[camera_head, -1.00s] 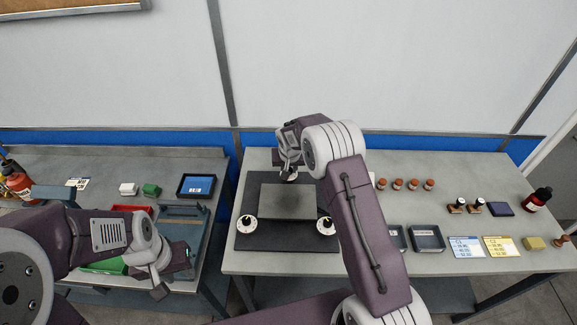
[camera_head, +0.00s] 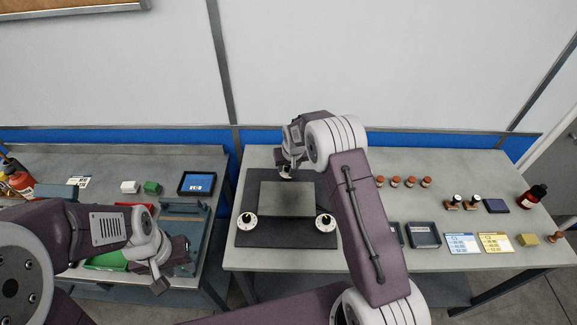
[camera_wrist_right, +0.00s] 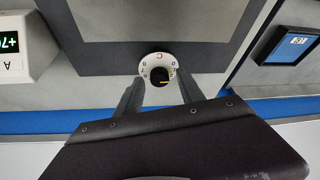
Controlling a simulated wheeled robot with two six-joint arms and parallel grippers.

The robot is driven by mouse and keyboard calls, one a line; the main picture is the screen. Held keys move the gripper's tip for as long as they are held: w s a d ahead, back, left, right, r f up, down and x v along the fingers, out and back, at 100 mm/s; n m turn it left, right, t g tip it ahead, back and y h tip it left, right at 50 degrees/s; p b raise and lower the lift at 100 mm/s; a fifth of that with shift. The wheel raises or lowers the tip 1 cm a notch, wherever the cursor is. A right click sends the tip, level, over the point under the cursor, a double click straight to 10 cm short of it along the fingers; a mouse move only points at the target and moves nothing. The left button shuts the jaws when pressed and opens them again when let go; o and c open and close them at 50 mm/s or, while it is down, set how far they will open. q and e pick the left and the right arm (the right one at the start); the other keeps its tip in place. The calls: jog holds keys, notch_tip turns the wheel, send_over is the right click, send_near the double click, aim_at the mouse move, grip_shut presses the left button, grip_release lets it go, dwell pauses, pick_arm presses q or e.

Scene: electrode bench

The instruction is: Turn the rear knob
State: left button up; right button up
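The rear knob (camera_wrist_right: 160,76) shows in the right wrist view as a black knob with a yellow pointer mark on a white dial. It sits near the edge of a dark slab (camera_head: 247,191) with a grey plate (camera_head: 287,199). My right gripper (camera_wrist_right: 158,92) is open, with one finger on each side of the dial. I cannot tell whether the fingers touch it. In the head view my right gripper (camera_head: 286,174) covers the rear knob. Two similar knobs, front left (camera_head: 247,221) and front right (camera_head: 325,222), stand clear. My left gripper (camera_head: 166,271) hangs over the left table; its opening is unclear.
Small brown-capped bottles (camera_head: 396,182), dark trays (camera_head: 425,235) and cards (camera_head: 462,243) lie on the right of the bench. A display box (camera_wrist_right: 22,43) shows in the wrist view. A gap separates the two tables.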

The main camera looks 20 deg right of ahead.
jog(key=b+v, duration=0.1)
jog(key=v, duration=0.8)
jog(key=shift+b, duration=0.35)
jog(key=s+r, duration=0.5)
jog(key=s, duration=0.3)
jog(key=s+f+g, duration=0.1)
jog(key=s+f, duration=0.2)
jog(key=s, duration=0.7)
jog(key=s+f+g, duration=0.2)
jog(key=s+f, duration=0.1)
jog(key=s, duration=0.7)
jog(key=shift+s+d+f, duration=0.15)
jog(key=shift+s+f, duration=0.05)
jog(key=shift+f, duration=0.2)
jog(key=shift+s, duration=0.1)
